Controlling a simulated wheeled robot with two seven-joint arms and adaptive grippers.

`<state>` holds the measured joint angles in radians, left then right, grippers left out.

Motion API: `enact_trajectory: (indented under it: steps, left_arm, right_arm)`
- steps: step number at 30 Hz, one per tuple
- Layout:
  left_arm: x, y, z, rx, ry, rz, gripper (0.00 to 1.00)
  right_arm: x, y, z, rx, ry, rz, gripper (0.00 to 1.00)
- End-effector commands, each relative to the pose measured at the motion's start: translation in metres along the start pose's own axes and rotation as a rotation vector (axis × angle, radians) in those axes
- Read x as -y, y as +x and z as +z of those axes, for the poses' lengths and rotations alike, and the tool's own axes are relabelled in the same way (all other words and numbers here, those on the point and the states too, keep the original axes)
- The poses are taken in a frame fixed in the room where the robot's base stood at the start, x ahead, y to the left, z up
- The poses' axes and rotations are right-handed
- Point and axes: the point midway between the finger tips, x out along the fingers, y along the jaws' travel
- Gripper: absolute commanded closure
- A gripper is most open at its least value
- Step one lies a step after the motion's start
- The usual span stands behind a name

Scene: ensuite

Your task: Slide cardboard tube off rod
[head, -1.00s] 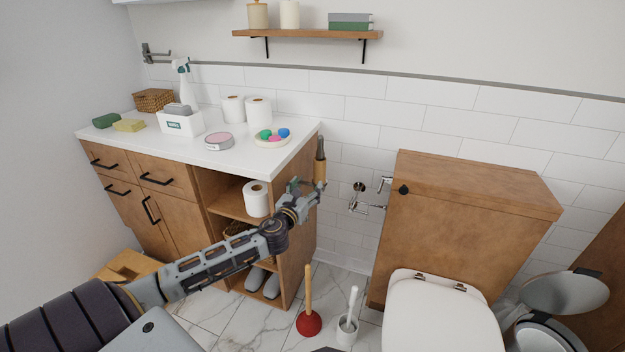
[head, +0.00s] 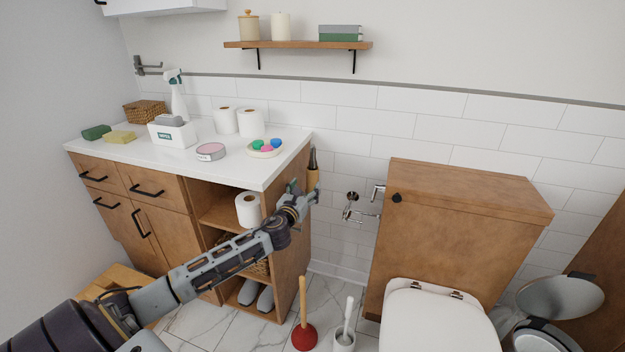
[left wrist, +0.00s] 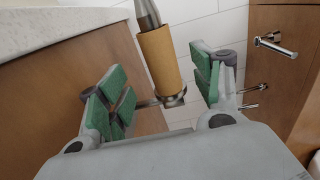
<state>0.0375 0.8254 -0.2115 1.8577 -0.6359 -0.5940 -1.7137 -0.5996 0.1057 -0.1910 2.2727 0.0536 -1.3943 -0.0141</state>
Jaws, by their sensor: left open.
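The brown cardboard tube (head: 313,179) stands nearly upright beside the vanity's right side panel. Its grey metal rod (head: 313,158) sticks out of the top. In the left wrist view the tube (left wrist: 160,60) is slightly tilted, with the rod (left wrist: 147,12) above it and a round metal end piece just below it. My left gripper (head: 304,192) is open at the tube's lower part. In the left wrist view its green-padded fingers (left wrist: 158,88) stand on either side of the tube, with visible gaps and no contact. My right gripper is not in view.
The vanity (head: 290,235) and its white countertop edge lie close on the left. A toilet-paper roll (head: 248,210) sits on its open shelf. A plunger (head: 304,335) and toilet brush (head: 344,338) stand below.

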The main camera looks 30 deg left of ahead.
Motion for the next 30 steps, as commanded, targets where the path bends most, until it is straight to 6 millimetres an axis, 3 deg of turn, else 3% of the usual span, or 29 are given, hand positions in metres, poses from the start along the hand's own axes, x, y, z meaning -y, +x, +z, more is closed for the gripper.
enact_trajectory:
  steps: [30]
  left_arm:
    - [0.000,0.068,0.001,0.002,-0.001,0.000,0.35]
  right_arm:
    - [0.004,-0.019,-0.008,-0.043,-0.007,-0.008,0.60]
